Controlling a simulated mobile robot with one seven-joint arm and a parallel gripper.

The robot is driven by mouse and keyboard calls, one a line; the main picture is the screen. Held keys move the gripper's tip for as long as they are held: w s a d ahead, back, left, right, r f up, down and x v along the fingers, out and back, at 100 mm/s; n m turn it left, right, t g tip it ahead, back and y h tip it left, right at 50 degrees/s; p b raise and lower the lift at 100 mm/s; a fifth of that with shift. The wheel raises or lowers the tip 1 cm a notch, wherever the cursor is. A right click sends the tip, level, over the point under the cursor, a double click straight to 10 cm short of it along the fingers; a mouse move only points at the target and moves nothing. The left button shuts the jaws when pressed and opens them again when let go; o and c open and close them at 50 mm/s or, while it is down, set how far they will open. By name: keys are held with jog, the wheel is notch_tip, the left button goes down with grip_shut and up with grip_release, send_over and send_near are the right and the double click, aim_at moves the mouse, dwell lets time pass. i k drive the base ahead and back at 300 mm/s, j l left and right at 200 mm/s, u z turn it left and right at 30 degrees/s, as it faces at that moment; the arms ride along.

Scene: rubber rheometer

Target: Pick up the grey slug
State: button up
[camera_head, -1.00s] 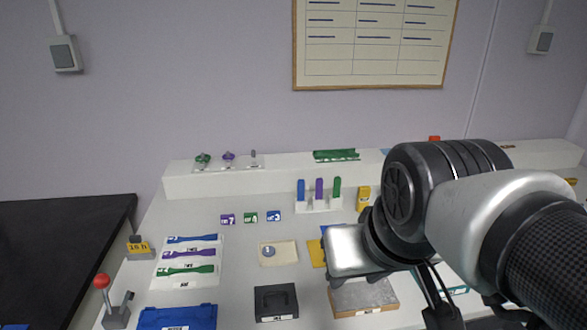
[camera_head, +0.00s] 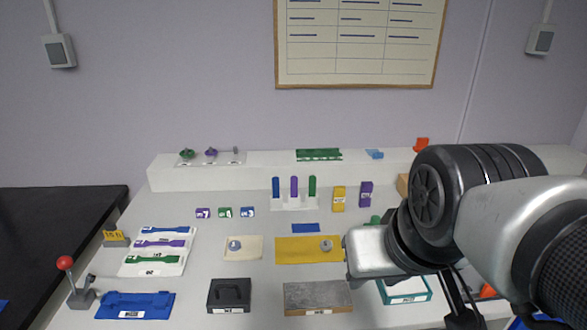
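A small grey round piece (camera_head: 326,245) lies on the yellow mat (camera_head: 290,250) near the middle of the bench. Another small grey-blue round piece (camera_head: 235,245) lies on a cream sheet (camera_head: 250,254) to its left. I cannot tell from its look which one is the slug. My arm's silver wrist part hangs just right of the yellow mat in the picture. Dark narrow parts below it, apparently my gripper (camera_head: 460,310), run towards the bottom edge. Its fingertips are not clearly seen. Nothing is visibly held.
A grey slab (camera_head: 318,294), a black box (camera_head: 229,293) and a blue tray (camera_head: 135,304) line the front. A rack of coloured sticks (camera_head: 294,202) and a yellow box (camera_head: 339,199) stand behind. A red-knobbed lever (camera_head: 65,264) is at left. My arm hides the right side.

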aim_at(325, 245)
jog(key=j+z, duration=0.2)
jog(key=j, duration=0.2)
jog(key=k+j+z, duration=0.2)
jog(key=j, duration=0.2)
jog(key=k+j+z, duration=0.1)
jog(key=j+z, duration=0.15)
jog(key=j, duration=0.15)
jog(key=k+j+z, duration=0.2)
jog(key=j, duration=0.15)
jog(key=k+j+z, duration=0.15)
jog(key=z, duration=0.5)
jog(key=i+l+u, duration=0.25)
jog(key=u, duration=0.15)
jog(key=i+l+u, duration=0.45)
jog(key=l+u, duration=0.3)
jog(key=j, duration=0.15)
